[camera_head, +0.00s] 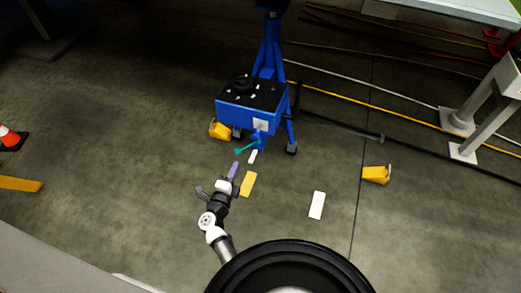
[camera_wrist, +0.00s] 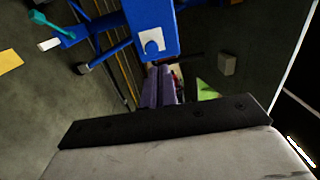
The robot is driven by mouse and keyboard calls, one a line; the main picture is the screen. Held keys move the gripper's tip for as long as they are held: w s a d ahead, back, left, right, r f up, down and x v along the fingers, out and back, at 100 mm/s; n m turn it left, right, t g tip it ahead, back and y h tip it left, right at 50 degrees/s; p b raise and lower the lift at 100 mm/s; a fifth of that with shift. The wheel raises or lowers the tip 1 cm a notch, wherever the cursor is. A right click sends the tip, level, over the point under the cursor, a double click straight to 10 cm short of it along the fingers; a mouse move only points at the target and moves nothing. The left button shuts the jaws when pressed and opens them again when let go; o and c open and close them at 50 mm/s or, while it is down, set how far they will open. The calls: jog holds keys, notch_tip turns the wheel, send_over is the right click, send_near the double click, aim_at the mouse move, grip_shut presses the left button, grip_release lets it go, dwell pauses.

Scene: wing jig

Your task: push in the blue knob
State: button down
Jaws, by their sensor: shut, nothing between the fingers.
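The blue knob (camera_wrist: 152,47) sits on a white plate (camera_wrist: 152,36) on the side of a blue box, in the wrist view. In the head view the white plate (camera_head: 260,124) shows on the box's near face, but the knob is too small to make out clearly. My gripper (camera_wrist: 159,68) has purple fingers, held together with nothing between them. The fingertips point toward the plate and appear just below the knob in the wrist view; I cannot tell the exact gap. In the head view my gripper (camera_head: 235,165) is in front of the box and apart from it.
The blue box (camera_head: 232,115) has a black top with small items, and stands by a blue jack (camera_head: 269,55). A teal-ended bar (camera_head: 243,150) sticks out below the plate. Yellow chocks (camera_head: 376,174) and flat floor pieces (camera_head: 317,205) lie around. Cables cross the floor behind.

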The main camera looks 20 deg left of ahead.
jog(key=d+f, duration=0.1)
jog(key=f, duration=0.1)
jog(key=b, duration=0.5)
send_near(255, 138)
jog(key=w, duration=0.5)
jog(key=shift+w+a+f, duration=0.1)
jog(key=shift+w+f, duration=0.1)
jog(key=shift+w+r+b, duration=0.15)
jog(key=shift+w+b, duration=0.25)
jog(key=shift+w, duration=0.35)
jog(key=w+b, duration=0.1)
jog(key=w, duration=0.2)
jog(key=shift+w, duration=0.35)
jog(key=shift+r, duration=0.25)
